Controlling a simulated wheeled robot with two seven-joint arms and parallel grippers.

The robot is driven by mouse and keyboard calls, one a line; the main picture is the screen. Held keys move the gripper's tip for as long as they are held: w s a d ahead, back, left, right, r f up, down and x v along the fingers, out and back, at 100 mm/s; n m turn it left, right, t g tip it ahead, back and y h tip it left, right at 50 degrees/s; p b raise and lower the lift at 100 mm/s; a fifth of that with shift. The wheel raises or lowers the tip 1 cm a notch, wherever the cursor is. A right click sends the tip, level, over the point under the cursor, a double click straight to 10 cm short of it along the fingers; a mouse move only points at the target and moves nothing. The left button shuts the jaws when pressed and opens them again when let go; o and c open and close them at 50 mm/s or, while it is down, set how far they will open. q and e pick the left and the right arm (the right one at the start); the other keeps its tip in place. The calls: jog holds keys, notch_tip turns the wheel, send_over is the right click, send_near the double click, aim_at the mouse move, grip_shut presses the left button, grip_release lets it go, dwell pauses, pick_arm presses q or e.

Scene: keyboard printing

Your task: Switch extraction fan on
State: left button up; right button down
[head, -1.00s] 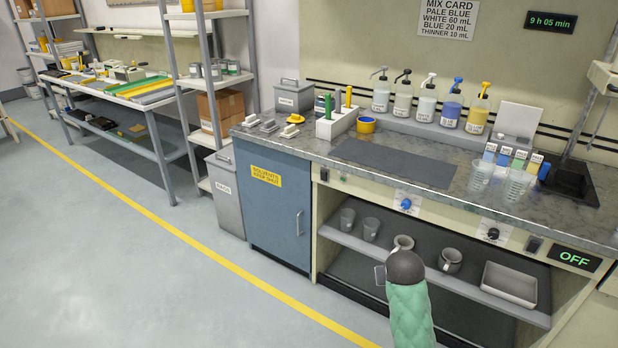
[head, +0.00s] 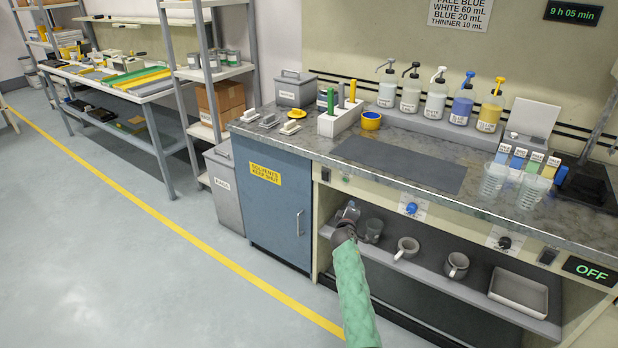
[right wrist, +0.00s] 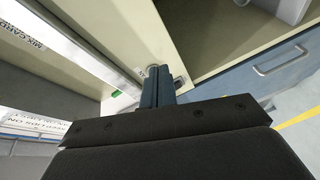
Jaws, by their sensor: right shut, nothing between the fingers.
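My right gripper (head: 348,212) is shut and empty, in front of the left end of the bench's cream front panel, just below it in the head view. A small dark switch (head: 325,174) sits at that panel end, with a small green-marked fitting beside it. In the right wrist view, the shut fingers (right wrist: 158,82) point at the panel; a grey switch (right wrist: 180,82) shows just right of them and a green spot (right wrist: 115,93) to their left. Contact cannot be told. Another dark switch (head: 548,256) sits beside the display reading OFF (head: 591,271). No fan label is readable. My left gripper is not in view.
A blue knob (head: 411,208) and a black knob (head: 505,242) are on the front panel. Mugs (head: 407,248) and a tray (head: 518,290) stand on the shelf beneath. The blue solvents cabinet (head: 270,215) is at left. The floor in front is clear.

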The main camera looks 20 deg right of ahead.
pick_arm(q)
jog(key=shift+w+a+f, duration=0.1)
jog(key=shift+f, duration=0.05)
pick_arm(e)
jog(key=w+a+r+n+t+y, duration=0.1)
jog(key=w+a+n+t+y, duration=0.2)
jog(key=a+n+y, duration=0.3)
jog(key=a+n+t, duration=0.1)
jog(key=a+n, duration=0.2)
jog(key=shift+w+n+t+y, duration=0.3)
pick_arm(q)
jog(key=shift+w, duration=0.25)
pick_arm(e)
jog(key=shift+r, duration=0.15)
